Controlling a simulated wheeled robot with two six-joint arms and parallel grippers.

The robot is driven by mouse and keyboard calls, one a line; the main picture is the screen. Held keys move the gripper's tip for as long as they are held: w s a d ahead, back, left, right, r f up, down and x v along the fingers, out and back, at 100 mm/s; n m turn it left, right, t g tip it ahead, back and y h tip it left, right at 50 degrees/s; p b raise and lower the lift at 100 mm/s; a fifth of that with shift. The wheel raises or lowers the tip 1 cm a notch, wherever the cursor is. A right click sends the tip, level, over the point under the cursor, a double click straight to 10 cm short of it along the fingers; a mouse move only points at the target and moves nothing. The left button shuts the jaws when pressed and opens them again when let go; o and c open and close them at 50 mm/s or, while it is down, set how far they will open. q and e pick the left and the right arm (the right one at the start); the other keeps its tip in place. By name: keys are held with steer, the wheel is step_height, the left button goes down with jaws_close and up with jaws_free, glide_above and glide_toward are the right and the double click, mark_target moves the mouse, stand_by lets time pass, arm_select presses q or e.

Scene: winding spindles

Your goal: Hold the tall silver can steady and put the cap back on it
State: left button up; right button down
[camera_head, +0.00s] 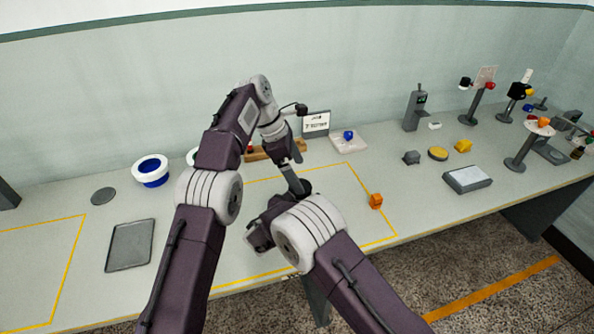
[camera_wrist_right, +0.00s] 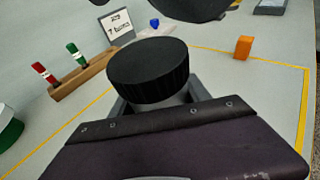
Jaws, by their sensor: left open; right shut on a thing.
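The black ridged cap (camera_wrist_right: 148,72) fills the middle of the right wrist view, level over the can. Only a light grey strip of the silver can (camera_wrist_right: 178,97) shows under it; I cannot tell whether the cap is fully seated. My right gripper (camera_wrist_right: 156,104) is shut around the can below the cap. In the head view the dark cap (camera_head: 302,188) is partly hidden by my arms. My left gripper (camera_head: 296,172) is open and points down at the cap from above. Its dark underside (camera_wrist_right: 190,8) shows at the top of the right wrist view, apart from the cap.
A wooden rack (camera_wrist_right: 82,76) with red and green spindles and a small sign (camera_wrist_right: 117,22) stand behind. An orange block (camera_head: 376,201) lies to the right. A grey tray (camera_head: 131,246) and a blue-and-white bowl (camera_head: 151,171) are at the left. Yellow lines mark the table.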

arm_select(q)
steer(key=shift+a+r, duration=0.2)
steer(key=shift+r, duration=0.2)
steer(key=a, duration=1.2)
steer(key=shift+s, duration=0.15)
arm_select(e)
steer(key=shift+c, duration=2.2)
jaws_free()
arm_select(q)
steer(key=shift+f, duration=0.25)
arm_select(e)
steer(key=v, duration=0.9)
